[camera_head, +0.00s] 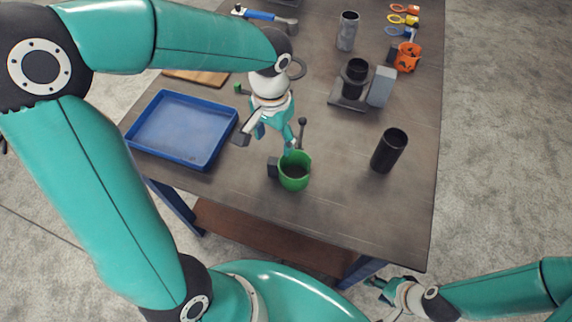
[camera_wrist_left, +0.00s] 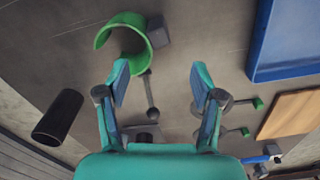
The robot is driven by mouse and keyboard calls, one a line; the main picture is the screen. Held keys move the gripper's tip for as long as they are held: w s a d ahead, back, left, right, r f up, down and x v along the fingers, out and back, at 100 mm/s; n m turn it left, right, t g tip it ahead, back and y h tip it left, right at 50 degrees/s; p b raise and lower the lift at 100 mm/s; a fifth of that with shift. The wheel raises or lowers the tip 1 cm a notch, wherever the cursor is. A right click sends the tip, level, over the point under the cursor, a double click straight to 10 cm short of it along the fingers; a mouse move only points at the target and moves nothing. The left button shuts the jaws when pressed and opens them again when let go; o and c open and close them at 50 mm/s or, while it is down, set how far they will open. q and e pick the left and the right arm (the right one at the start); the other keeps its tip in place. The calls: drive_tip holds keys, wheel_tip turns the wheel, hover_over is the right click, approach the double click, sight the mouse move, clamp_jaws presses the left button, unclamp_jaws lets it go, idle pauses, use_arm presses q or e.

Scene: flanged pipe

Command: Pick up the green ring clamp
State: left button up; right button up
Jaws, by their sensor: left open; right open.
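The green ring clamp (camera_head: 295,172) stands near the front edge of the table, with a dark block on its left side and a thin lever ending in a dark knob behind it. It also shows in the left wrist view (camera_wrist_left: 104,36), at the upper left, as an open-topped ring. My left gripper (camera_head: 270,138) is open and empty just behind and left of the clamp, pointing down. In the left wrist view its two fingers (camera_wrist_left: 160,78) are spread, with the clamp's lever showing between them. My right gripper (camera_head: 378,290) is off the table's front right corner, away from the clamp.
A blue tray (camera_head: 184,98) lies left of the clamp, with a wooden board (camera_head: 197,78) behind it. A black pipe (camera_head: 389,150) stands to the right. A pipe on a base plate (camera_head: 345,104), a grey block (camera_head: 381,87) and an orange clamp (camera_head: 406,58) are further back.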

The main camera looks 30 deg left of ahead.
sight(277, 159)
use_arm(q)
wheel_tip(277, 159, down, 3)
drive_tip(key=shift+s+f, duration=0.15)
drive_tip(key=f, duration=0.5)
drive_tip(key=shift+w+d+p, duration=0.2)
drive_tip(key=shift+d+p, duration=0.05)
drive_tip(key=shift+p, duration=0.1)
drive_tip(key=shift+c, duration=0.2)
clamp_jaws()
